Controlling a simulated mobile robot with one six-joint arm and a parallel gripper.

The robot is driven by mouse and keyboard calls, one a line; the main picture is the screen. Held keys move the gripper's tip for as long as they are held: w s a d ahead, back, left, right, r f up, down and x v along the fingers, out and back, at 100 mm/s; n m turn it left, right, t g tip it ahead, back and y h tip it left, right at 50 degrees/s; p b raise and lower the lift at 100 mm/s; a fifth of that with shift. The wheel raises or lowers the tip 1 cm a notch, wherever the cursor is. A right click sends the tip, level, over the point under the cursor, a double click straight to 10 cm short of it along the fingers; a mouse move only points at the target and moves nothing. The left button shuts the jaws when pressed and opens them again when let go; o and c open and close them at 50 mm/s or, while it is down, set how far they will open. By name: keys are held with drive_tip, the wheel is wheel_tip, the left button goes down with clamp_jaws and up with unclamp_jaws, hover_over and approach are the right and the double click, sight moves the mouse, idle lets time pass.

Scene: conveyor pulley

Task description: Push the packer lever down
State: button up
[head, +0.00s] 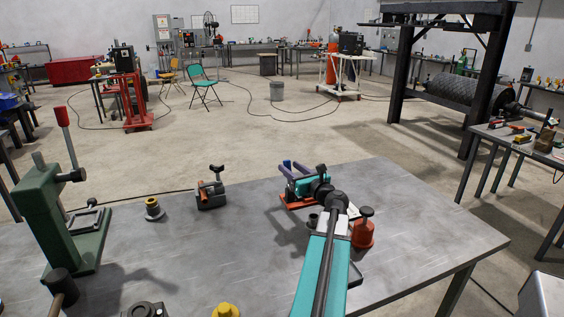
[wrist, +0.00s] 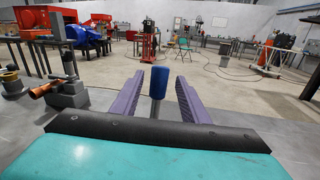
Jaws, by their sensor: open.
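A lever with a blue grip (wrist: 159,82) stands upright on a grey shaft, between the two purple fingers of my gripper (wrist: 160,75) in the wrist view. I take it to be the packer lever; no label is readable. In the head view the blue grip (head: 287,164) shows small beside my gripper (head: 300,172), above a red-orange base (head: 296,202) on the metal table. My gripper is open, one finger on each side of the grip, with gaps showing in the wrist view. The lever's lower end is hidden by my gripper's body.
A green press (head: 45,215) with a red-handled lever (head: 62,116) stands at the table's left. A red knobbed part (head: 363,232) is close beside my arm. The right tabletop is clear.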

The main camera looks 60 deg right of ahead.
drive_tip(key=x, duration=0.6)
drive_tip(key=shift+w+p, duration=0.3)
drive_tip(key=shift+p, duration=0.05)
drive_tip(key=shift+d, duration=0.1)
clamp_jaws()
